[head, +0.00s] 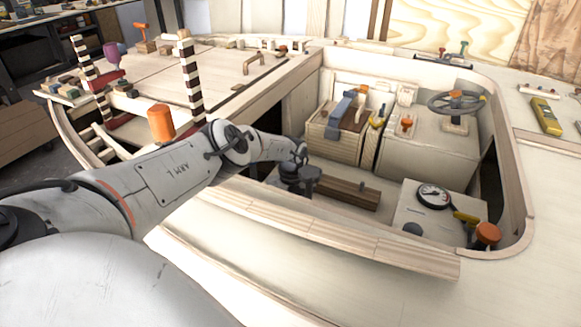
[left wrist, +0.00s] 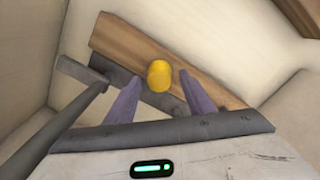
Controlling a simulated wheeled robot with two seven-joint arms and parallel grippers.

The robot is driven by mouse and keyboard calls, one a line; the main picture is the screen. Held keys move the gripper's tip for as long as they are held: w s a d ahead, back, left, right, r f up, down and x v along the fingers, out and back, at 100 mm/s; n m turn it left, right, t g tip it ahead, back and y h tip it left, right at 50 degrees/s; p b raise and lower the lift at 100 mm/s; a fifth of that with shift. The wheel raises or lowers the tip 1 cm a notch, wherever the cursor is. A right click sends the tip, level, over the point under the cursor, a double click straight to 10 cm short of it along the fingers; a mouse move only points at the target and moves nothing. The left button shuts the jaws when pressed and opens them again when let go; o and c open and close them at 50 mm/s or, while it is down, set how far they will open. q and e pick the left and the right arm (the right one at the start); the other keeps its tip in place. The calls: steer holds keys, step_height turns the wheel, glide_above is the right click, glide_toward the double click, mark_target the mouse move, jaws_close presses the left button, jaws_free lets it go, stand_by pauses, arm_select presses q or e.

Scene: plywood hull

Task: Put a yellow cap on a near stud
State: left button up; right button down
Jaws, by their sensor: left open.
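A rounded yellow cap (left wrist: 159,75) shows in the left wrist view, in line with the gap between the fingers of my left gripper (left wrist: 160,79). The fingers are spread, one on each side of it, with no visible contact. Behind the cap is a brown wooden plank (left wrist: 120,42). In the head view my left gripper (head: 297,182) hangs low inside the hull opening, by the brown plank (head: 345,192); the cap is hidden there. I cannot pick out a near stud in either view. My right gripper is not in view.
A grey bar (left wrist: 80,105) lies left of the fingers in the wrist view. The hull rim (head: 340,238) runs close in front of my arm. A box with a round gauge (head: 433,196) and an orange knob (head: 487,233) are to the right. A console (head: 428,145) stands behind.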

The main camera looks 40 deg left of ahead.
arm_select(q)
step_height(320, 180, up, 10)
steer(key=p, duration=0.5)
steer(key=shift+r, duration=0.2)
